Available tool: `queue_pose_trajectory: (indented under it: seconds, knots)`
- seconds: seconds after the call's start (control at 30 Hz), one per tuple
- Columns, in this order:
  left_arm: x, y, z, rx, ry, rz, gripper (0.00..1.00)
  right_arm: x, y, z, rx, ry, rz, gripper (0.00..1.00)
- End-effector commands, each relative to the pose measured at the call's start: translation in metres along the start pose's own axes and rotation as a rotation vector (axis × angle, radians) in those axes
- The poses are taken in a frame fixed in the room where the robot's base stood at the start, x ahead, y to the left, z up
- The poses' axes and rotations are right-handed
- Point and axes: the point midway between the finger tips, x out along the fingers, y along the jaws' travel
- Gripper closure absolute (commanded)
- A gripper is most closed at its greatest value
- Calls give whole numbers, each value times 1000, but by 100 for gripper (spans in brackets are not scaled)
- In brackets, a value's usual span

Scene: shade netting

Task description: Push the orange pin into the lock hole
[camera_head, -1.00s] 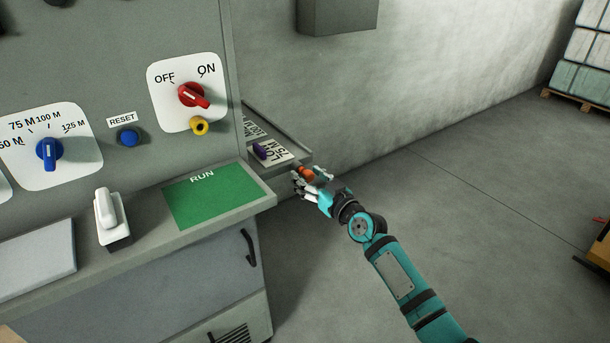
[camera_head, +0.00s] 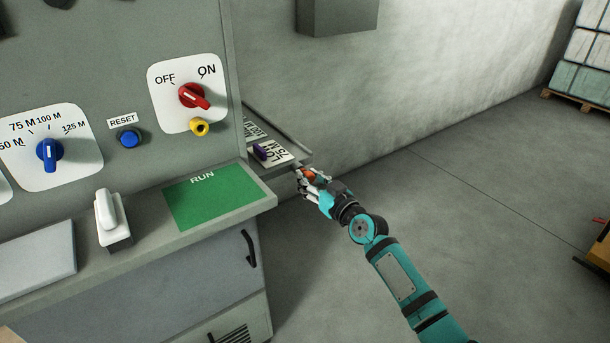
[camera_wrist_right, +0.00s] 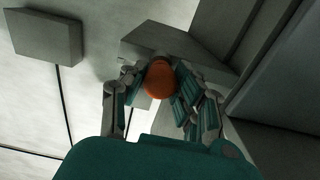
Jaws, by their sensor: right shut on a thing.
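The orange pin (camera_head: 306,173) is at the side shelf, by the right end of the machine. It also shows in the right wrist view (camera_wrist_right: 159,79), between the fingers. My right gripper (camera_head: 308,178) is shut on the orange pin, with fingers on both sides of it. The lock hole cannot be made out; the pin and fingers may cover it. A yellow ring-shaped fitting (camera_head: 199,128) sits below the red OFF/ON switch (camera_head: 193,96). My left gripper is not in view.
The side shelf (camera_head: 292,147) carries labelled cards and a purple knob-like piece (camera_head: 260,152). The grey machine counter (camera_head: 150,235) with a green RUN panel (camera_head: 219,195) lies to the left.

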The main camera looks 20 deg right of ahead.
Motion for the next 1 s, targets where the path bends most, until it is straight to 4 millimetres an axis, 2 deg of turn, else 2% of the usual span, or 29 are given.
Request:
queue_pose_trajectory:
  seconds: [0.67,1.0]
  knots:
    - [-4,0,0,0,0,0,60,-13,0,0,-1,-1,0,100]
    - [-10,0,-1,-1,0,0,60,-30,0,0,0,-1,0,100]
